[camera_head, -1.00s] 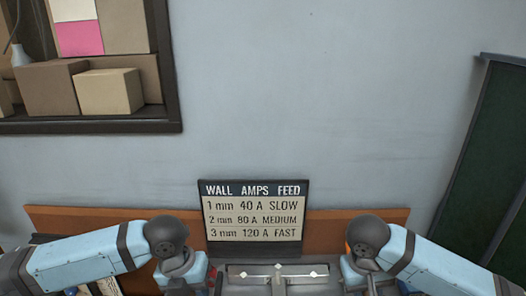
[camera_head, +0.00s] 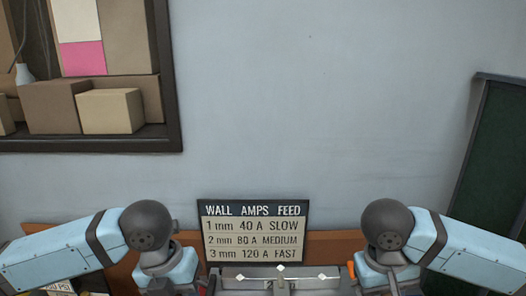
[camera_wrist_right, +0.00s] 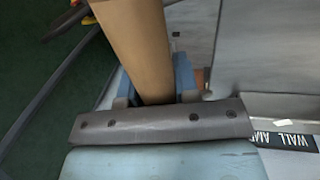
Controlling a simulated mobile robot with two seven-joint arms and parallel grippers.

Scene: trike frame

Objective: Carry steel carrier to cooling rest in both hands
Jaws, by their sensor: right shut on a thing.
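A grey metal piece with white diamond marks (camera_head: 282,280), which looks like the steel carrier, shows at the bottom edge of the head view, between my two arms. Its lower part is cut off. In the right wrist view my right gripper (camera_wrist_right: 155,97) is shut on a thick brown bar, apparently a handle (camera_wrist_right: 138,45). A wide grey metal surface (camera_wrist_right: 270,45) lies beside it on the right. My left wrist shows at the lower left of the head view, but its fingers are below the frame. I cannot make out the cooling rest.
A wall amps feed sign (camera_head: 255,232) stands behind the metal piece, before an orange-brown board (camera_head: 335,244). A shelf (camera_head: 95,142) with boxes hangs at upper left. A dark green panel (camera_head: 500,150) stands at right. The wall between is bare.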

